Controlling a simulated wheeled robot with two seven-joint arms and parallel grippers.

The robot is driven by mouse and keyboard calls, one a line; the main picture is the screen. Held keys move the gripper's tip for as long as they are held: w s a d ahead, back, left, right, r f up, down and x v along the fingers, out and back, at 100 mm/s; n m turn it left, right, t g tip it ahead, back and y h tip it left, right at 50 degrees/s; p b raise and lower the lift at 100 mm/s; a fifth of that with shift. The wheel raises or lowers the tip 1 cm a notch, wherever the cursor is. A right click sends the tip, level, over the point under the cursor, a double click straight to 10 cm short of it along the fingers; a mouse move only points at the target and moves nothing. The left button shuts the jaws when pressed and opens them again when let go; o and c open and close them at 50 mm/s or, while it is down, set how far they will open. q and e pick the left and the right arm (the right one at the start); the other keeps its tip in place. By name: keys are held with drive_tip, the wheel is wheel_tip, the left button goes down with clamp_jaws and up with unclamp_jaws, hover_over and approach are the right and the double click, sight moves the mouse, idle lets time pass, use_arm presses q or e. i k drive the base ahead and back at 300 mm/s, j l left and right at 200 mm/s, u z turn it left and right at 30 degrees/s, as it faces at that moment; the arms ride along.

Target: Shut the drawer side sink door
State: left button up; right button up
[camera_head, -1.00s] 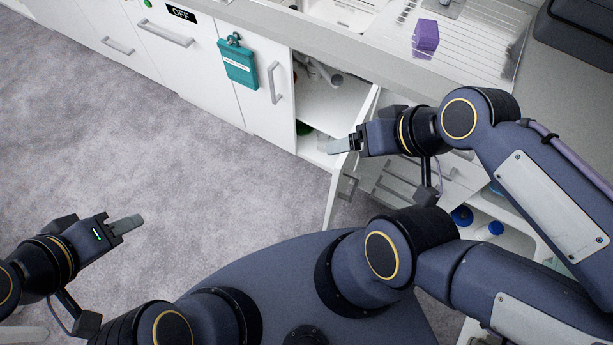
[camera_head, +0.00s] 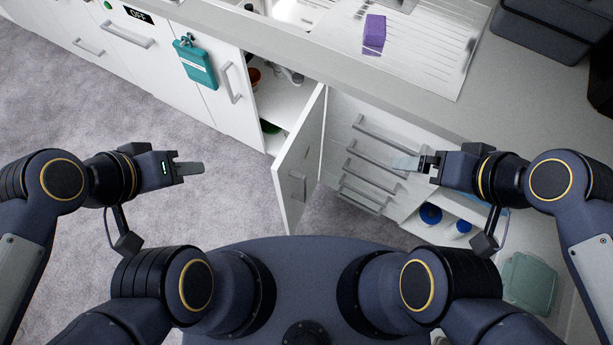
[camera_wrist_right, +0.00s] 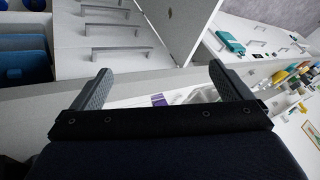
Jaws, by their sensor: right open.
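The drawer side sink door (camera_head: 301,165) is a white cabinet door and stands open, jutting toward me from the sink cupboard. It also shows at the top of the right wrist view (camera_wrist_right: 180,22). The cupboard opening (camera_head: 282,103) shows to its left. My right gripper (camera_head: 405,163) is open and empty, to the right of the door in front of the drawers; both fingers show apart in the right wrist view (camera_wrist_right: 158,82). My left gripper (camera_head: 190,169) is over the floor left of the door, apart from it. Its fingers overlap in the picture.
White drawers (camera_head: 372,150) with bar handles are right of the door. Blue items (camera_head: 430,213) sit on an open shelf. A teal pouch (camera_head: 196,65) hangs from the closed left door. A purple sponge (camera_head: 374,33) is by the sink. The carpet (camera_head: 110,110) at left is clear.

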sight(295, 170)
drive_tip(key=k+j+u, duration=0.1)
drive_tip(key=j+u, duration=0.15)
drive_tip(key=j, duration=0.25)
drive_tip(key=j+u, duration=0.25)
drive_tip(key=j, duration=0.25)
drive_tip(key=k+j+z, duration=0.2)
drive_tip(key=j+z, duration=0.15)
drive_tip(key=j, duration=0.15)
drive_tip(key=l, duration=0.7)
